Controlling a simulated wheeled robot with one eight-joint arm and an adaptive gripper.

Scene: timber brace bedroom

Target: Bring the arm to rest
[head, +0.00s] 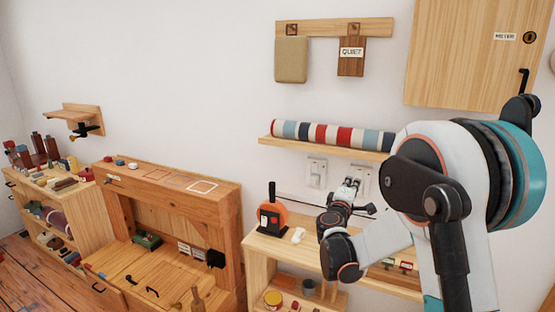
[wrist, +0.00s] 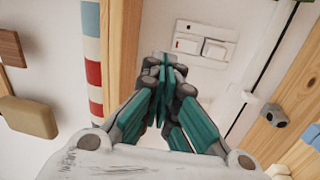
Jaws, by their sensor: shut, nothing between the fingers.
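My gripper (head: 350,185) is in front of the wall, just below the shelf with the striped roll and above the small wooden table. In the wrist view my gripper (wrist: 165,65) has its teal fingers drawn together, with nothing between them. A white wall switch plate (wrist: 205,45) lies beyond the fingertips; whether they touch it I cannot tell. My arm is bent, with its large elbow joint at the right of the head view, and it hides part of the table and shelf.
A wall shelf (head: 265,140) bears a striped roll (head: 330,134). Below, a wooden table (head: 285,250) holds an orange and black device (head: 271,215). A wooden desk (head: 222,203) stands left. A wall cabinet (head: 465,65) hangs at upper right. The floor shows at lower left.

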